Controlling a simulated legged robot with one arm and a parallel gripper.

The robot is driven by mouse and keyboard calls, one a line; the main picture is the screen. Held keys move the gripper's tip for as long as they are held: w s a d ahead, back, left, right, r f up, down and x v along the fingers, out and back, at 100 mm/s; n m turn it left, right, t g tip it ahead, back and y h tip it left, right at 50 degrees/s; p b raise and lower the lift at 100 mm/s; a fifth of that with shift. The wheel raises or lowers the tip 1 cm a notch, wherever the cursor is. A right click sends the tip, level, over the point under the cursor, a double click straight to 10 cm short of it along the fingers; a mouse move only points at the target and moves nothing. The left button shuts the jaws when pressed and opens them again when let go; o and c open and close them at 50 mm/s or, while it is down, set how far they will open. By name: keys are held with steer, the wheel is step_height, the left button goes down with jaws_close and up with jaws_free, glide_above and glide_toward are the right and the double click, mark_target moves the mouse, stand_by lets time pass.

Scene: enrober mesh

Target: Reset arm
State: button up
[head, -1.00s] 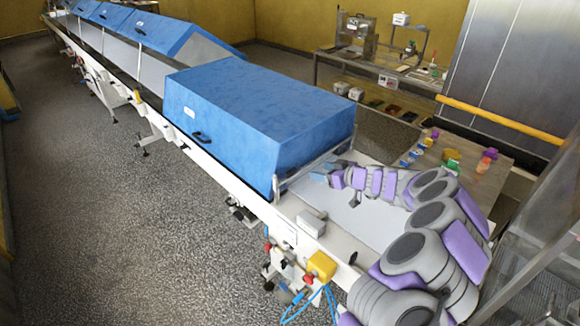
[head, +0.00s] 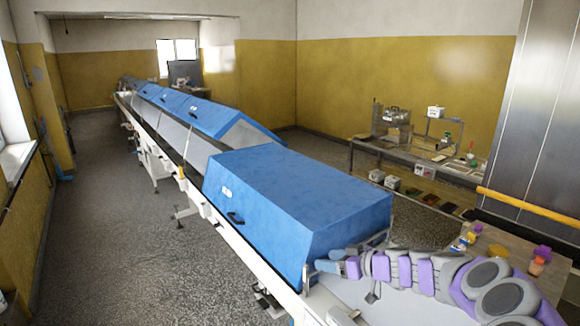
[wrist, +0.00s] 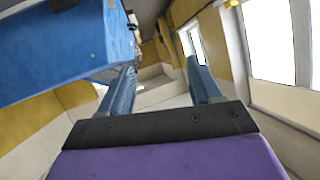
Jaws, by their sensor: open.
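My gripper (head: 331,267) is at the end of my grey and purple arm, at the lower right in the head view, close to the near end of the blue cover (head: 295,195). In the wrist view its two blue fingers (wrist: 160,90) stand apart with nothing between them. The blue cover fills the upper left of the wrist view (wrist: 60,45), beside the left finger. I cannot tell whether finger and cover touch.
The long conveyor line with more blue covers (head: 215,113) runs away to the back left. A metal table (head: 412,152) with small items stands at the right, and a wooden table (head: 508,262) with coloured pieces lies behind my arm. The grey floor (head: 110,240) at left is clear.

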steer(key=s+a+r+n+g+b, duration=0.1)
steer(key=s+a+r+g, duration=0.35)
steer(key=s+a, duration=0.65)
steer(key=s+a+g+h+b, duration=0.1)
steer(key=s+a+g, duration=0.15)
steer(key=s, duration=0.95)
steer(key=s+d+f+m+g+h+b, duration=0.1)
steer(key=s+d+f+m+h, duration=0.2)
steer(key=s+d, duration=0.2)
steer(key=s+d+f+m+g+h+b, duration=0.1)
steer(key=s+d+f+m+h, duration=0.2)
steer(key=s, duration=0.9)
steer(key=s+d+f+m+g+h+b, duration=0.1)
steer(key=s+d+f+m+h, duration=0.1)
steer(key=s+d, duration=0.4)
steer(key=s+m+h, duration=0.1)
steer(key=s, duration=0.2)
steer(key=shift+s+d+f+h, duration=0.25)
steer(key=shift+d+f+h, duration=0.15)
